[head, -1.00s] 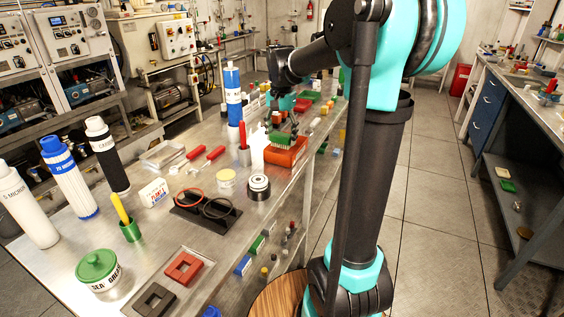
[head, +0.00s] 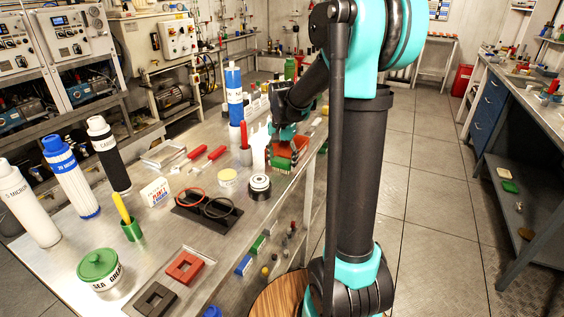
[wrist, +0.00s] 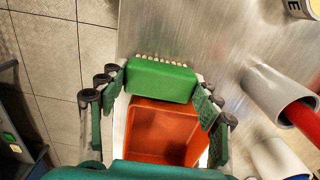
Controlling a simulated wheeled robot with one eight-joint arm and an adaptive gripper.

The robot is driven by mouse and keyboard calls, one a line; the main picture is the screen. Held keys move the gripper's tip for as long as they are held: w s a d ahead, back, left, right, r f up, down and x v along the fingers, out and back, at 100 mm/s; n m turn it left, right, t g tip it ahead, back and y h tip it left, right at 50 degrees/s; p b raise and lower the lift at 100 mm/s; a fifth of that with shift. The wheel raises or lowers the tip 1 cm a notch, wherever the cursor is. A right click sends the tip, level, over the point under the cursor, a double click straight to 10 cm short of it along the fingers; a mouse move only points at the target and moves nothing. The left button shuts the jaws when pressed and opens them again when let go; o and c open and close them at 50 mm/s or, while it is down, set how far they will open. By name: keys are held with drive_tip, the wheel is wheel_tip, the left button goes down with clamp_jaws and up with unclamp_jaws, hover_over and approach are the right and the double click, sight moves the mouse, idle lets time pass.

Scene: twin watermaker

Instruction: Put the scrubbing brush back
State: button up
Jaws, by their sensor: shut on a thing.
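My gripper (wrist: 158,98) is shut on the green scrubbing brush (wrist: 160,80), with one finger on each side of it. The brush's pale bristles point toward the top of the wrist view. The orange-red tray (wrist: 165,128) lies just below the brush in that view and looks empty where it shows. In the head view, the brush (head: 280,163) hangs below my gripper at the near end of the tray (head: 291,146), which the gripper partly covers. I cannot tell whether the brush touches the tray or the bench.
The steel bench (head: 150,255) has its edge close beside the tray, with floor beyond. A red-handled tool in a grey holder (head: 245,150), a white bottle (head: 258,150) and a blue-and-white cylinder (head: 233,95) stand nearby. A black-and-white round jar (head: 260,187) is nearer me.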

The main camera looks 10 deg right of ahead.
sight(282, 160)
drive_tip(key=shift+f, duration=0.1)
drive_tip(key=o, duration=1.1)
wheel_tip(282, 160, up, 12)
drive_tip(key=shift+r, duration=0.1)
